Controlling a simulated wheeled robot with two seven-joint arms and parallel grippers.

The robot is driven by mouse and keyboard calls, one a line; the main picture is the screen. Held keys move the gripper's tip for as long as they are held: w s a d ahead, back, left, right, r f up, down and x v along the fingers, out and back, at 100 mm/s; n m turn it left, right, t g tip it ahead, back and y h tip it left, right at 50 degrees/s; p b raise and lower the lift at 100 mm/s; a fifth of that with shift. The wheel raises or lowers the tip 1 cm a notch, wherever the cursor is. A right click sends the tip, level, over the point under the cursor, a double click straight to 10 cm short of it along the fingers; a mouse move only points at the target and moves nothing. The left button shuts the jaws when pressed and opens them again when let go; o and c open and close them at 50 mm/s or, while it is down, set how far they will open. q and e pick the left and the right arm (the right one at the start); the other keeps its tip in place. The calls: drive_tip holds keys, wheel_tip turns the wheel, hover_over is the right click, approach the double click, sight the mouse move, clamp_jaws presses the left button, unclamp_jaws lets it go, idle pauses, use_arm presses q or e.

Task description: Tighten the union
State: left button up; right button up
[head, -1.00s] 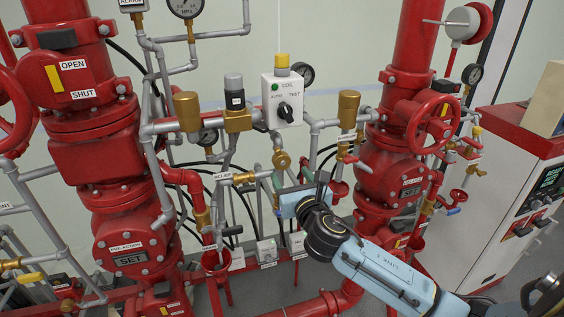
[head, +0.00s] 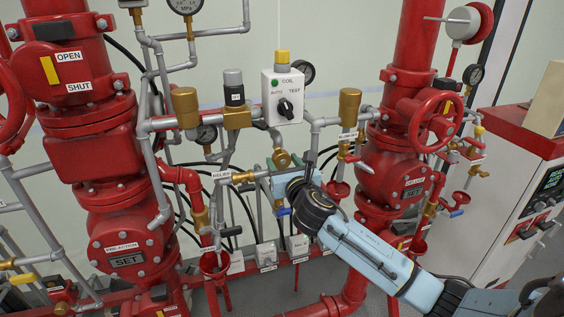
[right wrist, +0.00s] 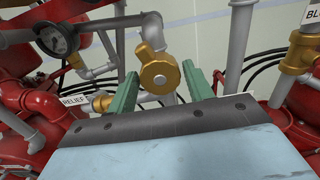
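A brass fitting (head: 282,159) with a round body sits on the grey piping below the coil box. It looks like the union, though I cannot be sure. In the right wrist view the brass fitting (right wrist: 160,74) is large, near the picture's middle. My right gripper (right wrist: 167,78) is open, its two green fingers apart to the left and right of the fitting's lower part. I cannot tell whether they touch it. In the head view my right gripper (head: 277,170) is just below the fitting, its fingers mostly hidden. My left gripper is not in view.
A coil box (head: 284,97) with a black knob is above. The brass relief valve (head: 244,177) is close on the left, and a blue handle (head: 283,211) is just below my gripper. Red valve bodies (head: 395,170) stand on both sides. A white cabinet (head: 500,190) is at right.

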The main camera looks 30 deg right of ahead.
drive_tip(key=c, duration=0.6)
drive_tip(key=m, duration=0.3)
drive_tip(key=shift+m, duration=0.3)
drive_tip(key=shift+c, duration=0.2)
drive_tip(key=shift+m, duration=1.7)
drive_tip(key=m, duration=0.2)
drive_tip(key=shift+f+m, duration=0.1)
drive_tip(key=shift+m, duration=0.6)
